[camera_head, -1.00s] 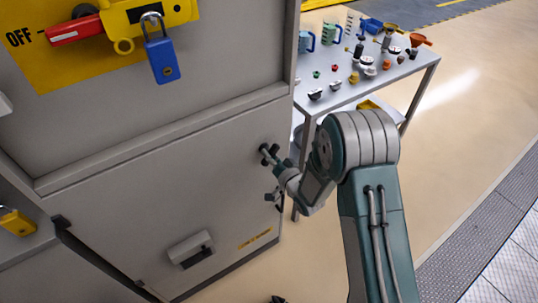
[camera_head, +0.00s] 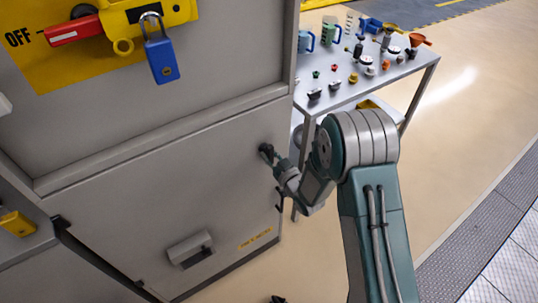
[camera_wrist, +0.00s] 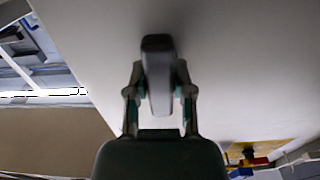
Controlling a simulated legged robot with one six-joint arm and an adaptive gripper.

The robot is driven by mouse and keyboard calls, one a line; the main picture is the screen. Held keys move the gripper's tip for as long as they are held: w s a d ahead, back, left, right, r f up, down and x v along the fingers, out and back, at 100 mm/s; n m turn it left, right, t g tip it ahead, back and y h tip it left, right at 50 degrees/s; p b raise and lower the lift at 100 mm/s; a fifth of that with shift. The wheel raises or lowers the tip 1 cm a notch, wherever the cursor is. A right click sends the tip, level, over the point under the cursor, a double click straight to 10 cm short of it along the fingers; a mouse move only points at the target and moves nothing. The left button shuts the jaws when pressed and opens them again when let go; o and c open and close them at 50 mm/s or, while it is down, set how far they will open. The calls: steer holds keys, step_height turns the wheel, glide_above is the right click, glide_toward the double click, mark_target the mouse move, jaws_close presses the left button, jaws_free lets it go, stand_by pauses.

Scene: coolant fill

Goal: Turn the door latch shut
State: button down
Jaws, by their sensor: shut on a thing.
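The grey cabinet door (camera_head: 150,195) is closed against its frame, with a recessed handle (camera_head: 190,249) low on it. The dark door latch (camera_head: 265,149) is near the door's right edge, mostly hidden by my gripper in the head view. In the wrist view the latch handle (camera_wrist: 158,70) is a grey-black bar pointing lengthwise between my fingers. My gripper (camera_wrist: 160,95) is shut on the latch handle, one finger on each side. In the head view my gripper (camera_head: 270,156) is small and its fingers are hard to make out.
A blue padlock (camera_head: 161,55) hangs from the yellow and red switch (camera_head: 80,27) above. A steel table (camera_head: 345,100) with several caps and jugs stands behind my arm at the right. A yellow padlock (camera_head: 16,223) is at the far left. The floor at right is clear.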

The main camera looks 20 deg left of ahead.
steer(key=shift+d+f, duration=0.1)
steer(key=shift+f, duration=0.1)
stand_by(0.3)
steer(key=shift+c, duration=2.4)
jaws_free()
steer(key=shift+r, duration=0.1)
steer(key=v, duration=1.1)
steer(key=shift+s+d, duration=0.3)
steer(key=shift+w, duration=0.1)
